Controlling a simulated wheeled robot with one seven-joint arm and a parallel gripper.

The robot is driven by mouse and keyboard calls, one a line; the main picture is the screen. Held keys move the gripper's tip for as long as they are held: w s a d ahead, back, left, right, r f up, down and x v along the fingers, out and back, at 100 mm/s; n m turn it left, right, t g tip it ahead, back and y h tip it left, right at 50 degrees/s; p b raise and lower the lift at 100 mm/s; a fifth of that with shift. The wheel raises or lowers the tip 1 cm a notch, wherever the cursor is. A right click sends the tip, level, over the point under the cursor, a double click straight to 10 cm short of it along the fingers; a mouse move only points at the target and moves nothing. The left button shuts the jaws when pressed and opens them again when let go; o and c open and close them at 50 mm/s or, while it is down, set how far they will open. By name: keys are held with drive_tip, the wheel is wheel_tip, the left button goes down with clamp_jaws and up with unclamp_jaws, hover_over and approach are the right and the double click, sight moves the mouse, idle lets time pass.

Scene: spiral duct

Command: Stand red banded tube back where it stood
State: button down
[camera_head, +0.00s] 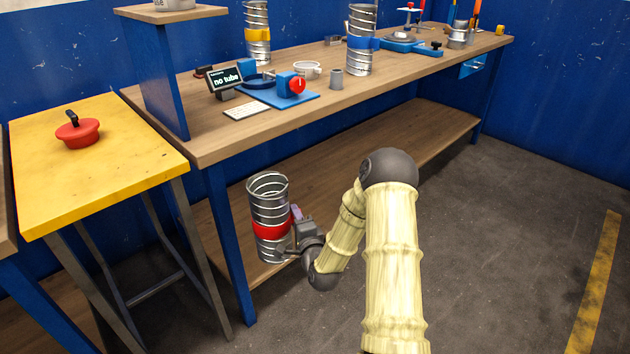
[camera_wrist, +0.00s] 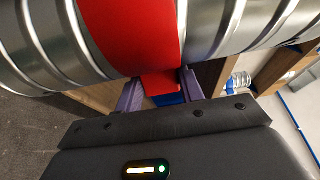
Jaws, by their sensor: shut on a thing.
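The red banded tube (camera_head: 270,205) is a silver spiral duct with a red band around its lower half. In the head view it is upright, in front of the workbench's lower shelf and below the bench top. My gripper (camera_head: 293,232) reaches it from the right and is shut on it at the red band. In the wrist view the red band (camera_wrist: 135,30) fills the top middle, and my gripper's purple fingers (camera_wrist: 160,88) are at its red part. I cannot tell whether the tube's bottom touches anything.
The workbench (camera_head: 420,85) holds a blue-banded tube (camera_head: 361,45), a yellow-banded tube (camera_head: 257,35), a blue fixture (camera_head: 285,97) and a small screen reading "no tube" (camera_head: 225,79). A yellow table (camera_head: 100,175) with a red lidded thing (camera_head: 78,133) stands left. The lower shelf (camera_head: 400,138) looks mostly bare.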

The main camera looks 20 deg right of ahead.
drive_tip(key=s+a+y+p, duration=0.1)
drive_tip(key=s+a+n+y+p, duration=0.1)
drive_tip(key=a, duration=0.1)
drive_tip(key=s+a+n+y+p, duration=0.1)
drive_tip(key=a, duration=0.1)
drive_tip(key=shift+s+f+p, duration=0.15)
drive_tip(key=shift+s+p, duration=0.15)
drive_tip(key=shift+s, duration=0.05)
drive_tip(key=shift+n+y, duration=0.4)
drive_tip(key=shift+y, duration=0.4)
drive_tip(key=s+a+r+p, duration=0.1)
drive_tip(key=p, duration=0.1)
drive_tip(key=s+a+r+p, duration=0.1)
drive_tip(key=r+p, duration=0.1)
drive_tip(key=s+a+r+p, duration=0.1)
drive_tip(key=p, duration=0.2)
drive_tip(key=shift+r, duration=0.2)
wheel_tip(320, 180, up, 29)
drive_tip(key=m+h+p, duration=0.2)
drive_tip(key=h+p, duration=0.2)
drive_tip(key=p, duration=3.2)
hover_over(282, 232)
drive_tip(key=s+a, duration=0.3)
drive_tip(key=s, duration=0.3)
drive_tip(key=shift+s+a+r, duration=0.1)
drive_tip(key=shift+a+r, duration=0.05)
drive_tip(key=shift+r, duration=0.05)
